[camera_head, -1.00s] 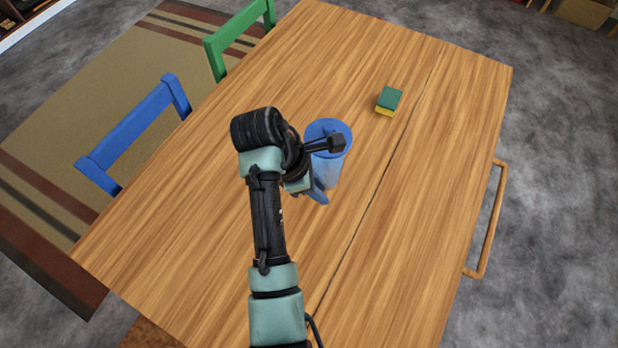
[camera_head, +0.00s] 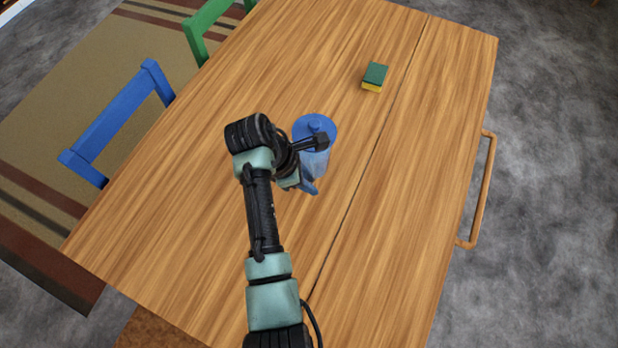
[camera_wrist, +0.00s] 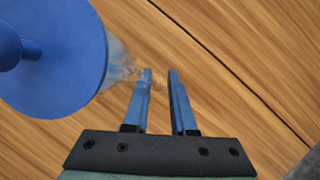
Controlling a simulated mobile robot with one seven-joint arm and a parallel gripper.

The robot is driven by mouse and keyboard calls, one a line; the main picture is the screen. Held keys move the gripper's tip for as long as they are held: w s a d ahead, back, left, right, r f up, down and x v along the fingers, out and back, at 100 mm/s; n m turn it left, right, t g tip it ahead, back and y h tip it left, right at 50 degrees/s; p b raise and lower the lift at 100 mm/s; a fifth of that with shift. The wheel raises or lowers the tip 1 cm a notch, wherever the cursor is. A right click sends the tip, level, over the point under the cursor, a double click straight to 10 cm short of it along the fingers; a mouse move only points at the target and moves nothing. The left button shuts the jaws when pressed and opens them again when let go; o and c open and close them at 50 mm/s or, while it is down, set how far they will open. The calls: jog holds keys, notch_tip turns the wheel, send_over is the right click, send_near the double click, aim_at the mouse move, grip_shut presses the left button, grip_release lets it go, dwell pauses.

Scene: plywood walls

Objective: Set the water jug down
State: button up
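The water jug (camera_head: 315,163) has a round blue lid with a knob and a clear, bluish body. In the head view it is upright over the middle of the table (camera_head: 230,110), partly hidden by my wrist. In the wrist view its lid (camera_wrist: 60,60) fills the upper left. My gripper (camera_wrist: 161,76) has its two blue fingers close together at the jug's side, with a narrow gap between them. Clear material, seemingly the jug's handle, shows at the fingertips. I cannot tell whether the jug's base touches the table.
A green and yellow sponge (camera_head: 374,77) lies on the table beyond the jug. A blue chair (camera_head: 118,120) and a green chair (camera_head: 205,28) stand at the left side. The tabletop around the jug is clear.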

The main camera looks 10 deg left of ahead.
jog(key=o, duration=0.4)
jog(key=shift+r, duration=0.25)
jog(key=p+v, duration=0.2)
jog(key=v, duration=1)
jog(key=shift+a, duration=0.1)
